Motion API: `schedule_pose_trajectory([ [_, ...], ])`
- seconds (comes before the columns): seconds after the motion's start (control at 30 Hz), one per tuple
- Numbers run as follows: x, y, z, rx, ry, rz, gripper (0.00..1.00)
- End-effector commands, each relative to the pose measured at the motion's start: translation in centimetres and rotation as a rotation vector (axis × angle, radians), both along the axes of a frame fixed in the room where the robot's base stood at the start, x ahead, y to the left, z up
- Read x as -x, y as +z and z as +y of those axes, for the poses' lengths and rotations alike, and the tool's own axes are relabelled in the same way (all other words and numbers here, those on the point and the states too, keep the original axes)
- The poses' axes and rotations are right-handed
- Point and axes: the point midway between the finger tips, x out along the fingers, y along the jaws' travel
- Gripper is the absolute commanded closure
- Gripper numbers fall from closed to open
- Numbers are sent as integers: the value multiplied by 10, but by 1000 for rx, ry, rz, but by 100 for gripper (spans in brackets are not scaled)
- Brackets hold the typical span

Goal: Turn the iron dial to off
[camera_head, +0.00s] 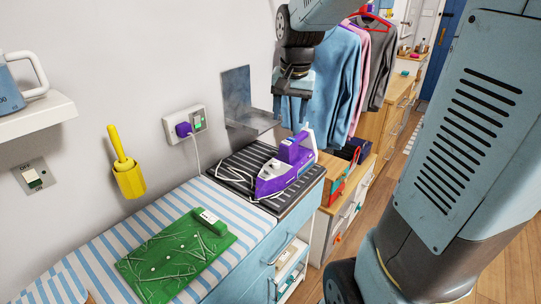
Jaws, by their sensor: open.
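The purple and white iron (284,170) rests on a dark ribbed mat (238,164) at the right end of the striped board. Its dial is too small to make out. My gripper (291,119) points down above and just behind the iron, in front of the hanging blue garment. It is apart from the iron as far as I can tell. Its fingers are small and dark here, and they look open and empty.
A purple plug (184,129) with a white cord sits in the wall socket. A metal bracket (245,106) is on the wall left of my gripper. A green board (176,257) lies on the striped cover (118,241). Clothes (339,72) hang behind. My arm fills the right side.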

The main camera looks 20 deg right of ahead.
Motion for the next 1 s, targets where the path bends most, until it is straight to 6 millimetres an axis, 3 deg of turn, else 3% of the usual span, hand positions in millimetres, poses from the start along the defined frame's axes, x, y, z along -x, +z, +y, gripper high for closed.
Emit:
schedule_pose_trajectory([
  [0.3, -61, -41, -3, -44, -149, 100, 44],
  [0.5, -88, -64, -5, -64, -224, 149, 44],
  [0.87, -101, -85, -5, -73, -265, 175, 44],
  [1.0, -101, -104, -5, -74, -264, 175, 44],
])
